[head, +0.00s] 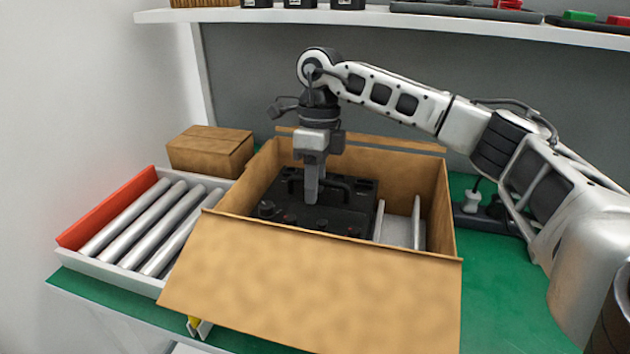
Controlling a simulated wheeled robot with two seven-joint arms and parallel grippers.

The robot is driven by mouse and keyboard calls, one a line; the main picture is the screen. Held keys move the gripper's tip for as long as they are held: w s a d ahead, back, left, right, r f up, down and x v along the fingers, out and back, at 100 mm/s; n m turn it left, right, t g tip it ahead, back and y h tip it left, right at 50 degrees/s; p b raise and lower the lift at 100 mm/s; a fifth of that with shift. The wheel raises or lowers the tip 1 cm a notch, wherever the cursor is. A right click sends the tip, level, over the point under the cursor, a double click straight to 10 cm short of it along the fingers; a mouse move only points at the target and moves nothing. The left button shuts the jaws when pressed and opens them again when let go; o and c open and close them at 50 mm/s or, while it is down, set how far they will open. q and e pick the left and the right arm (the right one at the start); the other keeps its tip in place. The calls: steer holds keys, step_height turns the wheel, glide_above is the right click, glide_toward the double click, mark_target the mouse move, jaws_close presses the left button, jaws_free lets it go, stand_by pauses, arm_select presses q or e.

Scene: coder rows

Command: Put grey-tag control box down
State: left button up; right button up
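The black control box (345,218) sits inside an open cardboard carton (320,285), with knobs and a handle on top. It looks level and low between the carton walls. I cannot make out a grey tag on it. My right gripper (312,188) points straight down into the carton at the control box's handle. One finger shows in front of the handle and the other is hidden, so I cannot see whether the fingers are closed on it. Whether the control box touches the carton floor is hidden. My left gripper is not in view.
Light partition plates (400,228) stand in the carton's right part. The carton's front flap hangs outward. A roller conveyor (145,225) with a red end lies to the left. A closed small carton (210,150) stands behind it. A shelf (400,22) runs above.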

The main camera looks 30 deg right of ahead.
step_height(320, 180, up, 12)
steer(key=w+d+p, duration=0.1)
steer(key=shift+w+d+p, duration=0.3)
steer(key=shift+d, duration=0.1)
steer(key=shift+f, duration=0.1)
stand_by(0.4)
